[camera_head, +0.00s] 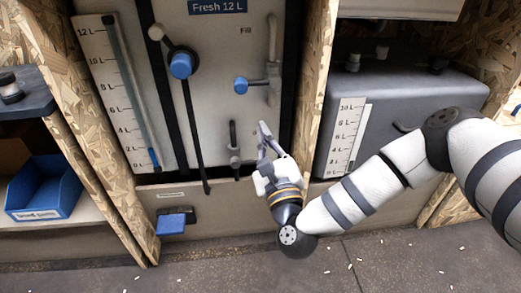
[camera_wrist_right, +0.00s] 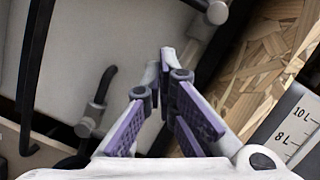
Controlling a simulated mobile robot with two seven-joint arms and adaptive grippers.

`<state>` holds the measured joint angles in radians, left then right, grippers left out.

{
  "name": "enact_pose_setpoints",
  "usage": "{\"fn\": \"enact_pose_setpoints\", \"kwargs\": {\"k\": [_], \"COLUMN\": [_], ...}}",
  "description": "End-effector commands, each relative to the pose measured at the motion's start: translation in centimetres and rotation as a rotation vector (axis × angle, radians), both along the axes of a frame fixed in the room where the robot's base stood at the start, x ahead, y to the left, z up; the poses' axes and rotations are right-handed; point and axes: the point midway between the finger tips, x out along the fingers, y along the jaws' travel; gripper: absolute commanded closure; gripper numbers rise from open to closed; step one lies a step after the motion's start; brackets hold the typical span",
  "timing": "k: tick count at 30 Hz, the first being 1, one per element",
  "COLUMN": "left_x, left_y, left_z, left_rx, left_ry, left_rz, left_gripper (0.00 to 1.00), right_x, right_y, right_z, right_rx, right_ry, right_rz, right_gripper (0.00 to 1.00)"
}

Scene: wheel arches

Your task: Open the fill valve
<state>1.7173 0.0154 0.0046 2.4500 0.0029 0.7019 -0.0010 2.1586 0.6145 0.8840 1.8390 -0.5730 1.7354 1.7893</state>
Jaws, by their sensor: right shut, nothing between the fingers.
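The fill valve (camera_head: 272,82) is on the upright pipe at the right of the pale Fresh 12 L tank panel, under a small label that seems to read Fill. Its blue-tipped handle (camera_head: 241,85) sticks out to the left, across the pipe. My right gripper (camera_head: 264,128) is just below the valve, apart from it, fingers pointing up. In the right wrist view its purple-padded fingers (camera_wrist_right: 162,62) come together at the tips with nothing between them. The blue handle tip does not show in that view. My left gripper is out of view.
A larger blue-knobbed lever (camera_head: 181,65) and a hanging black hose (camera_head: 193,130) are left of the valve. A lower grey fitting (camera_head: 234,152) is beside my gripper. A wooden post (camera_head: 314,80) stands close on the right, before the dark tank (camera_head: 400,95).

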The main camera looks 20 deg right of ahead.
Motion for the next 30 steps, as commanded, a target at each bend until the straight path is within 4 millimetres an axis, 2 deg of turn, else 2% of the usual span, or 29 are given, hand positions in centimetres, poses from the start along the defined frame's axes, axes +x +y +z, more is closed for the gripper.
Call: {"fn": "enact_pose_setpoints", "kwargs": {"k": [3,7,10,15,30], "left_x": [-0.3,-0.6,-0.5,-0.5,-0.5], "left_y": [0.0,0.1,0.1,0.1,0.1], "left_z": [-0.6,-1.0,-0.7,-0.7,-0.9], "left_rx": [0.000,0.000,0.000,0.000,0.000], "left_ry": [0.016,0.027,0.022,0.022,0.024], "left_rz": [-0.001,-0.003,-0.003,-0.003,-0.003], "left_gripper": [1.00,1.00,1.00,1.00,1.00], "right_x": [2.5,4.9,4.9,5.0,5.2], "right_y": [-0.5,-0.6,0.2,0.8,1.0], "right_z": [0.3,1.1,3.0,4.3,4.5], "right_rx": [-0.001,-0.001,-0.001,-0.002,0.009], "right_ry": [0.000,0.001,0.001,0.003,0.002], "right_rz": [-0.001,0.002,0.004,0.003,0.002], "right_gripper": [1.00,1.00,1.00,1.00,1.00]}}
